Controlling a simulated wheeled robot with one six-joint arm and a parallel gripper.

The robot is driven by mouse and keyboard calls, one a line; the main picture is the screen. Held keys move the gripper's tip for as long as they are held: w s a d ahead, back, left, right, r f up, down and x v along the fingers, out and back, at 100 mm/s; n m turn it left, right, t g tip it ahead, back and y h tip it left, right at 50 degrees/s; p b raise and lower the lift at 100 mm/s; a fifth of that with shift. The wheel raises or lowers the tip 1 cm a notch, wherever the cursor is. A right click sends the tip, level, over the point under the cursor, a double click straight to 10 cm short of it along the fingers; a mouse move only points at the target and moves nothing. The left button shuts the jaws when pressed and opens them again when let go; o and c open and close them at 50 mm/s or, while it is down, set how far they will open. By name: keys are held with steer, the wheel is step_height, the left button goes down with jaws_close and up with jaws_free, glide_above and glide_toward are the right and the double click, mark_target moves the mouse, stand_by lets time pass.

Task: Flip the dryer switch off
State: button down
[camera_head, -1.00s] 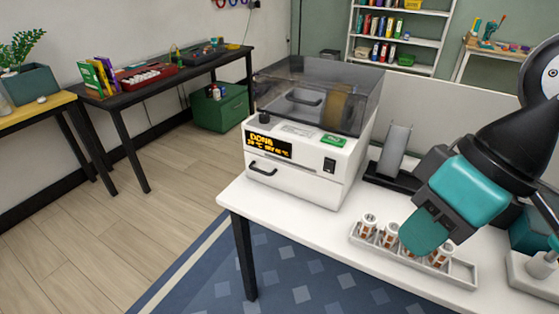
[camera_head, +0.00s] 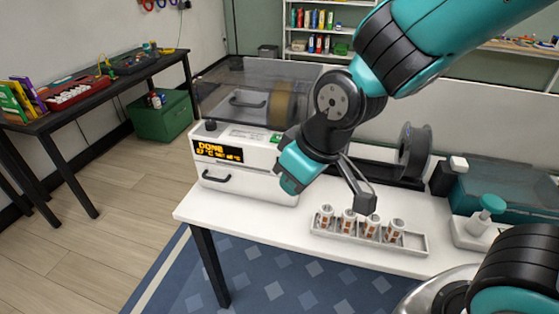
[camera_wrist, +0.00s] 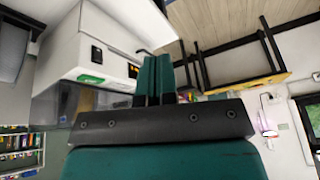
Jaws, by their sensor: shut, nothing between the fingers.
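The dryer (camera_head: 245,185) is a white box with a smoky clear lid. It stands on the left end of the white table, and its orange display (camera_head: 218,151) reads DONE. My gripper (camera_head: 290,186) is shut and empty, in front of the right part of the dryer's front. It hides the switch in the head view. In the wrist view, which is upside down, the black switch (camera_wrist: 97,55) shows on the white dryer front (camera_wrist: 75,40), left of my fingers (camera_wrist: 159,62). The fingers look apart from the switch. Its on or off position is too small to tell.
A grey tray (camera_head: 415,243) with several small spools stands on the table (camera_head: 265,222) right of my gripper. A dark spool on a holder (camera_head: 414,152) stands behind it. A teal-lidded box (camera_head: 515,195) is at the right. The floor left of the table is clear.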

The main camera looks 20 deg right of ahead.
steer(key=w+d+f+n+t+h+p, duration=0.1)
steer(key=w+d+f+n+t+h, duration=0.1)
steer(key=w, duration=0.7)
step_height(320, 180, down, 3)
steer(key=shift+w+d+f+n+t, duration=0.25)
steer(key=shift+w+n+t, duration=0.2)
steer(key=shift+t, duration=0.75)
steer(key=w+d+f+p, duration=0.2)
steer(key=w+f+p, duration=0.1)
steer(key=w+f, duration=0.4)
steer(key=shift+w+p, duration=0.4)
steer(key=shift+w, duration=0.8)
